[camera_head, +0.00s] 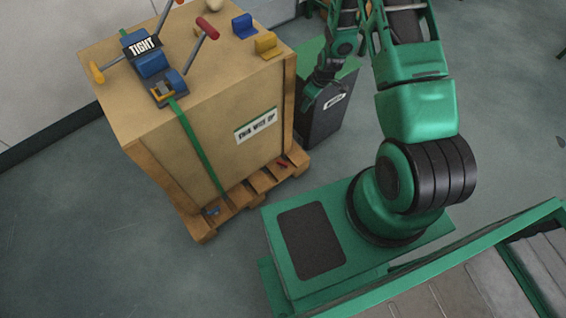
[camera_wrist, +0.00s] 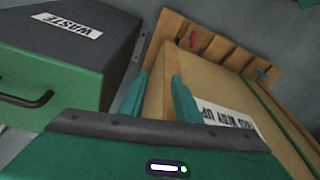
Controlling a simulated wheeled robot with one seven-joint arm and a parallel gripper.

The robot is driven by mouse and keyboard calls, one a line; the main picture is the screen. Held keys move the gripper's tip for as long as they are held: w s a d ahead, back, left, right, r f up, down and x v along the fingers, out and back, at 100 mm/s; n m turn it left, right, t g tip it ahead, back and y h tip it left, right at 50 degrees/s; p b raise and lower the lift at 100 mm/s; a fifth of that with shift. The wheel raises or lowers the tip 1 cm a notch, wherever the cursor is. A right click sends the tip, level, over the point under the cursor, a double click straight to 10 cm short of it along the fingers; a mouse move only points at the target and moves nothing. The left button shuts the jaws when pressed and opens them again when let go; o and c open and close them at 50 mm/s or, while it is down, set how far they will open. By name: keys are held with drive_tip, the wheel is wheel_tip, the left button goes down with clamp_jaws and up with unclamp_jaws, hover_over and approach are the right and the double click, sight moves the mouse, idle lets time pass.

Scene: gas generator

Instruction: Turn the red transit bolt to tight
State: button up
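A small red piece (camera_head: 282,163), probably the red transit bolt, sits low on the near right part of the wooden pallet (camera_head: 240,192). It also shows in the wrist view (camera_wrist: 193,39), beyond my fingers; its turn position is too small to read. My gripper (camera_wrist: 160,75) is open, its two green fingers apart with nothing seen held between them. The crate's side shows beyond the fingers.
The cardboard-coloured crate (camera_head: 165,150) stands on the pallet with a green strap (camera_head: 196,150). A small blue piece (camera_head: 212,211) is on the pallet's left. A dark waste bin (camera_head: 322,117) stands right of the crate, close to my arm. Floor left of the pallet is clear.

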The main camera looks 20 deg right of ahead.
drive_tip(key=s+a+f+n, duration=0.15)
drive_tip(key=a+f, duration=0.25)
drive_tip(key=f, duration=0.8)
drive_tip(key=t+y, duration=0.1)
drive_tip(key=y, duration=0.1)
approach(282, 163)
drive_tip(key=shift+n, duration=0.45)
drive_tip(key=x, duration=0.8)
drive_tip(key=shift+f, duration=0.1)
clamp_jaws()
